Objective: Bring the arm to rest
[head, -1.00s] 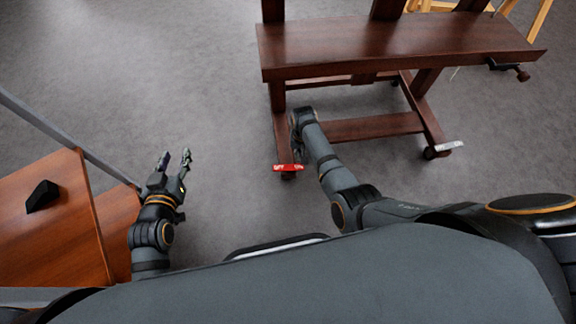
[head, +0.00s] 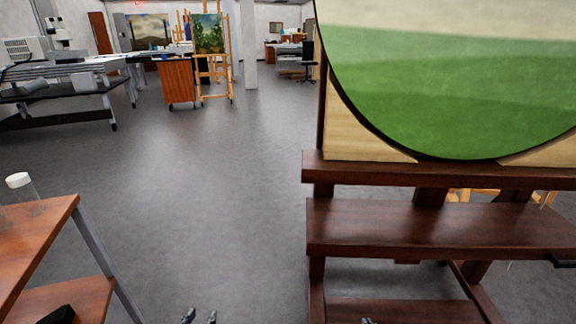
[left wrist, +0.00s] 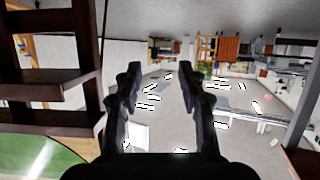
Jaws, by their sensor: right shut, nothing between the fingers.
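My left gripper (head: 200,316) shows only as two fingertips at the bottom edge of the head view. In the left wrist view its two dark fingers (left wrist: 160,70) stand apart with nothing between them, so it is open and empty. Of my right gripper (head: 367,321), only a small tip shows at the bottom edge, in front of the easel's lower part. It is shut and empty. The rest of both arms is out of the head view.
A dark wooden easel (head: 400,232) with a round green landscape painting (head: 450,90) stands close on the right. A wooden shelf unit (head: 45,240) with a white-capped jar (head: 18,181) is at the left. Between them the grey floor (head: 200,200) is open. A workbench (head: 60,95) stands farther back.

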